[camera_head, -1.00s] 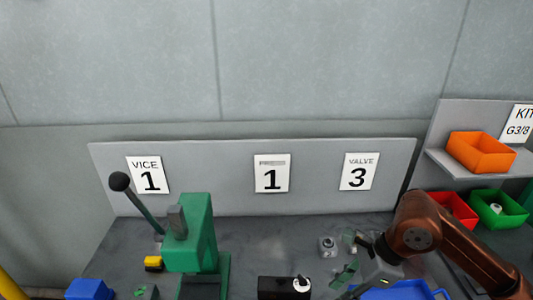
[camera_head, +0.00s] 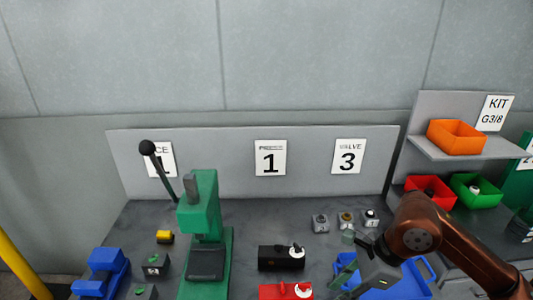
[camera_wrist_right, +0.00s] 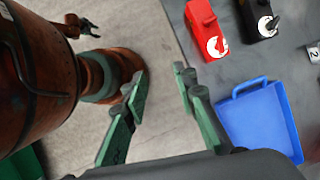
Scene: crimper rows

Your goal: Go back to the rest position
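My right gripper (camera_head: 352,262) is at the lower right of the head view, over the bench beside the blue tray (camera_head: 418,274). In the right wrist view my right gripper (camera_wrist_right: 162,88) has its green fingers spread apart with nothing between them, and bare floor shows beyond. The blue tray (camera_wrist_right: 262,118) lies to the right of the fingers there, apart from them.
A green press (camera_head: 205,215) with a black-knobbed lever stands on the bench. Black (camera_head: 280,257) and red (camera_head: 283,291) blocks lie right of it. A blue vice (camera_head: 102,272) is at left. Red (camera_head: 430,190), green (camera_head: 475,190) and orange (camera_head: 456,137) bins stand at right.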

